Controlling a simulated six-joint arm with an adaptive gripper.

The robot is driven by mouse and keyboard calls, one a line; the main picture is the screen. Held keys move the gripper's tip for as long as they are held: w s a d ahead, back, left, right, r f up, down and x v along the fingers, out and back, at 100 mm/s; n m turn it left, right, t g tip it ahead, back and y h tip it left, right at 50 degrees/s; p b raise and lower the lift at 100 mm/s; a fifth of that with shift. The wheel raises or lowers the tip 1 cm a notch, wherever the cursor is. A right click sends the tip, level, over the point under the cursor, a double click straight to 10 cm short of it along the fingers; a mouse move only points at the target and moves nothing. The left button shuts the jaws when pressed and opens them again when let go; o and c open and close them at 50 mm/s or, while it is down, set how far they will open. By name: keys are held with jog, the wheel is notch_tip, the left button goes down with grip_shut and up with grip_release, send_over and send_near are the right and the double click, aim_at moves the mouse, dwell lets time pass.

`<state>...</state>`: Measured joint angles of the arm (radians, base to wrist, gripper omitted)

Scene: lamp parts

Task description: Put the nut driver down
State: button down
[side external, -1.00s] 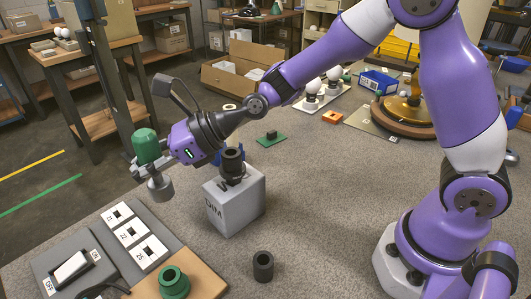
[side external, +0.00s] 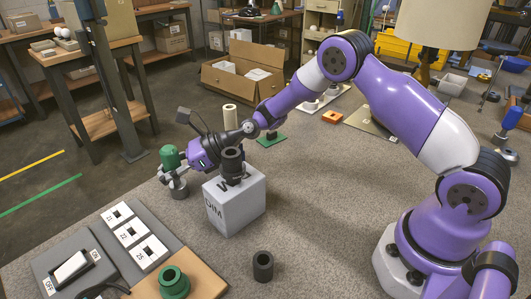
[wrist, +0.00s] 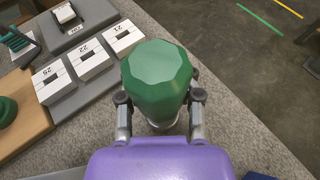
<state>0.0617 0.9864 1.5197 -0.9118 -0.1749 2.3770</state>
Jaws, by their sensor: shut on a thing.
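The nut driver (side external: 171,158) has a green faceted handle and a grey round lower end. It stands roughly upright at the left edge of the grey worktop, left of the white DIM block (side external: 237,200). My gripper (side external: 180,173) is shut around it below the handle top. In the wrist view the green handle (wrist: 155,75) sits between the two fingers (wrist: 160,100) and hides most of the lower end. The lower end is at or just above the worktop; I cannot tell whether it touches.
A grey panel with white blocks marked 21, 22 and 25 (side external: 130,234) lies in front. A green ring part (side external: 174,281) sits on a wooden board, and a black cylinder (side external: 263,266) stands nearby. The worktop (side external: 320,220) right of the DIM block is clear.

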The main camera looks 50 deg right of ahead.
jog(key=c, duration=0.5)
grip_release()
jog(key=shift+f, duration=0.1)
jog(key=v, duration=1.2)
jog(key=shift+a+r, duration=0.1)
jog(key=shift+r, duration=0.1)
